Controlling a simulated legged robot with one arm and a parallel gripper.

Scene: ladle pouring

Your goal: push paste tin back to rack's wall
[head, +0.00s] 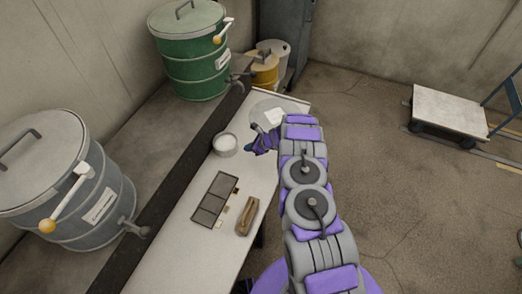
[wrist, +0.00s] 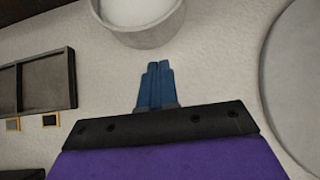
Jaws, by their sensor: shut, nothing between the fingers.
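The paste tin appears to be the round grey tin with white contents (head: 225,151) on the pale table, beside the dark raised wall (head: 190,147) along the table's back edge. I cannot tell whether tin and wall touch. In the wrist view the tin (wrist: 140,39) is upright at the top, its near side facing my fingers. My gripper (head: 249,149) is just right of the tin, low over the table. In the wrist view my gripper's blue fingers (wrist: 159,66) are shut together, empty, with a small gap between their tips and the tin.
A dark divided tray (head: 214,199) and a brown wooden block (head: 249,216) lie nearer on the table. A large round pale plate or lid (head: 262,108) lies beyond my gripper. Green (head: 190,72) and grey (head: 70,210) drums with taps stand behind the wall.

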